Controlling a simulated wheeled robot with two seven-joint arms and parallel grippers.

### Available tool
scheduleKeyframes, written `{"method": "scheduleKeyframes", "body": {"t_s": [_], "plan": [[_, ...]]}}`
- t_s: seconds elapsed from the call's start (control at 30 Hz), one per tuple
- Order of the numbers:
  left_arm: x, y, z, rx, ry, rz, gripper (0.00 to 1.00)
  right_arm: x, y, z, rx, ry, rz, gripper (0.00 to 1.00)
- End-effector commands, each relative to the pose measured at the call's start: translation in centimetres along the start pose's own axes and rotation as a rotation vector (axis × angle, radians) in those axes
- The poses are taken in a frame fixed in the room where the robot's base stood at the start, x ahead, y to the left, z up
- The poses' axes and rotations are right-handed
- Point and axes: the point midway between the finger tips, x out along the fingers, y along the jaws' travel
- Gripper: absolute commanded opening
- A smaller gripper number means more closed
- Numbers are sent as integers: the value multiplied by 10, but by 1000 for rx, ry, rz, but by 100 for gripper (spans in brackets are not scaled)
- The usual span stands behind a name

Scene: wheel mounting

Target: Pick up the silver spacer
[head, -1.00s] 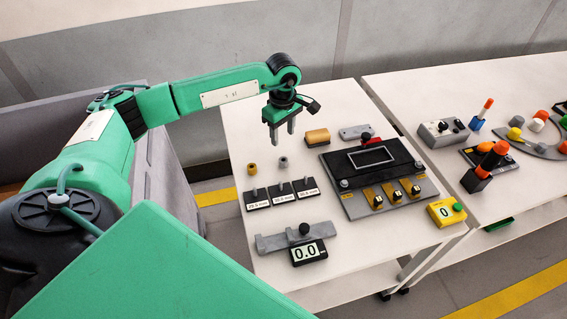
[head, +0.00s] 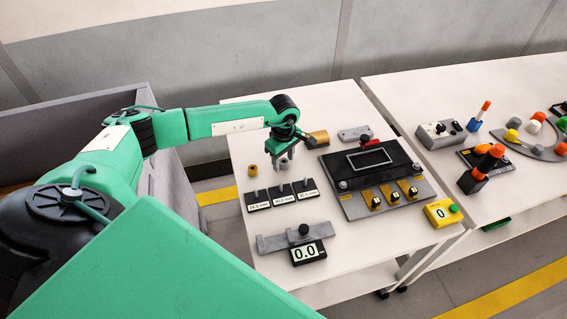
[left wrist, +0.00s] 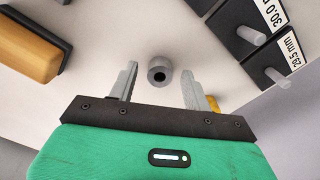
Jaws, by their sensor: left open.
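The silver spacer (left wrist: 160,73) is a small grey ring with a dark hole. It stands upright on the white table. My left gripper (left wrist: 160,80) is open, with one finger on each side of the spacer in the left wrist view and a visible space between each finger and it. In the head view the left gripper (head: 281,168) points down over the spacer, and its fingers hide most of it. My right gripper is not in view.
A brass-coloured spacer (head: 252,170) stands just left of the gripper. Several labelled pegs on black blocks (head: 284,197) are in front of it. A tan-and-black block (head: 318,138) lies behind right. A device with a screen (head: 370,160) is to the right, and a gauge (head: 307,252) is nearer.

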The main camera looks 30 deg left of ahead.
Motion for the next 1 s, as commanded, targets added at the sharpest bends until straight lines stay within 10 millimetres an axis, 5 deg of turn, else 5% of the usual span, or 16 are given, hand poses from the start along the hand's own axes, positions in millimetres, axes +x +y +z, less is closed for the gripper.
{"method": "scheduleKeyframes", "body": {"t_s": [0.03,0.3,0.73,1.0], "plan": [[0,0,0,0,0,0,49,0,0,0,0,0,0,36],[0,0,0,0,0,0,0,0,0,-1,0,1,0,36],[-10,1,-1,0,1,2,0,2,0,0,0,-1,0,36],[-57,1,-1,0,1,6,0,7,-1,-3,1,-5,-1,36]]}}
